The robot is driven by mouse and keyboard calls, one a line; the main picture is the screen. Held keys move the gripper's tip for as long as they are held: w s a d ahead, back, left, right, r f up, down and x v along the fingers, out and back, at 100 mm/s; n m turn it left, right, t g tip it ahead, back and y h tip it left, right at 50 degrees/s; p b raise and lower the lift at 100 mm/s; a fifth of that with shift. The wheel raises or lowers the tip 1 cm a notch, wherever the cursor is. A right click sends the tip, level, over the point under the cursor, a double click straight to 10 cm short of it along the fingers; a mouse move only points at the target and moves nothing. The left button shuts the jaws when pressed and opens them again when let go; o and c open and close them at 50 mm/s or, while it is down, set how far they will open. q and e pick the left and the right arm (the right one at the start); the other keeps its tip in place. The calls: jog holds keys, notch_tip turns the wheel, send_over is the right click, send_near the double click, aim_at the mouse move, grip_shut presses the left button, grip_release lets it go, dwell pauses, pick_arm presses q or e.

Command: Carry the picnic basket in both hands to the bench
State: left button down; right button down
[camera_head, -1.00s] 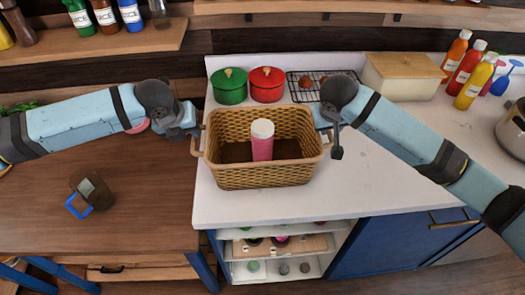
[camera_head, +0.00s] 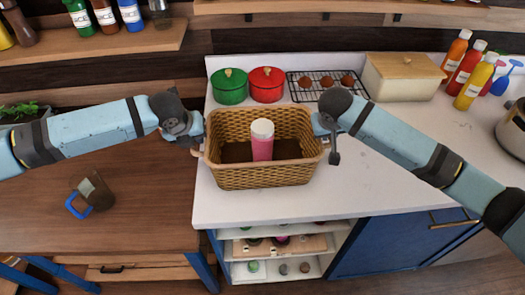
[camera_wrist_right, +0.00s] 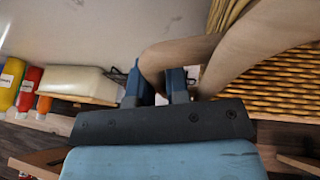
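The picnic basket (camera_head: 262,178) is a tan woven basket standing upright on the white counter, with a pink bottle with a white lid (camera_head: 262,142) upright inside it. My left gripper (camera_head: 199,134) is at the basket's left handle (camera_head: 197,153); its fingertips are too small and hidden to show whether they grip. My right gripper is at the right handle in the head view. The bench is not clearly identifiable.
Green pot (camera_head: 229,88), red pot (camera_head: 267,86), a wire rack (camera_head: 318,93) and a cream box (camera_head: 402,78) stand behind the basket. Bottles (camera_head: 474,86) stand at right. A brown mug (camera_head: 92,190) with a blue handle is on the wooden surface at left. The counter front is clear.

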pick_arm(q)
jog(key=shift+w+r, duration=0.1)
jog(key=shift+r, duration=0.1)
pick_arm(e)
jog(key=shift+w+r, duration=0.1)
jog(key=shift+r, duration=0.1)
